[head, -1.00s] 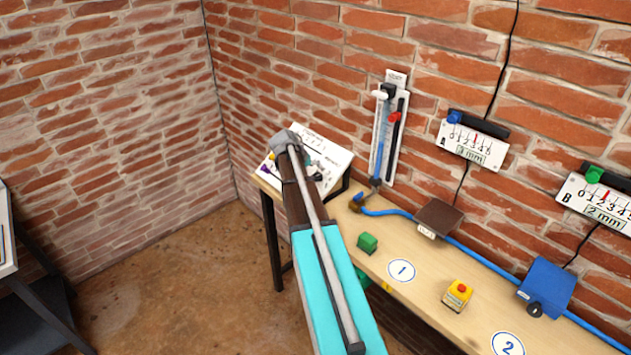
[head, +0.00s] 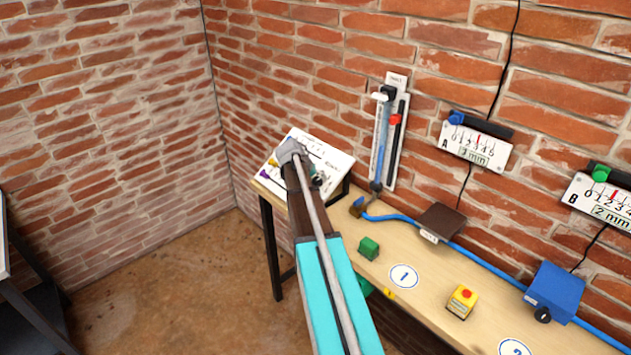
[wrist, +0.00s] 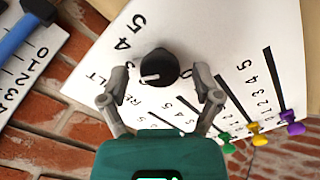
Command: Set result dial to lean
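The result dial (wrist: 158,67) is a round black knob with a white pointer mark, on a tilted white panel (wrist: 230,35). The mark points to the lower left in the wrist view. Large digits 4 and 5 are printed beside the knob; the lettering near it is partly covered, and I cannot read "lean". My gripper (wrist: 161,74) is open, with one finger on each side of the knob. I cannot tell if the fingers touch it. In the head view, my gripper (head: 292,150) is over the panel (head: 335,160), hiding the dial.
The panel also has sliders with purple (wrist: 295,123), yellow (wrist: 257,134) and green knobs close to my right finger. On the bench (head: 340,222) are a green block (head: 369,247) and a yellow box with a red button (head: 462,301). Gauges hang on the brick wall.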

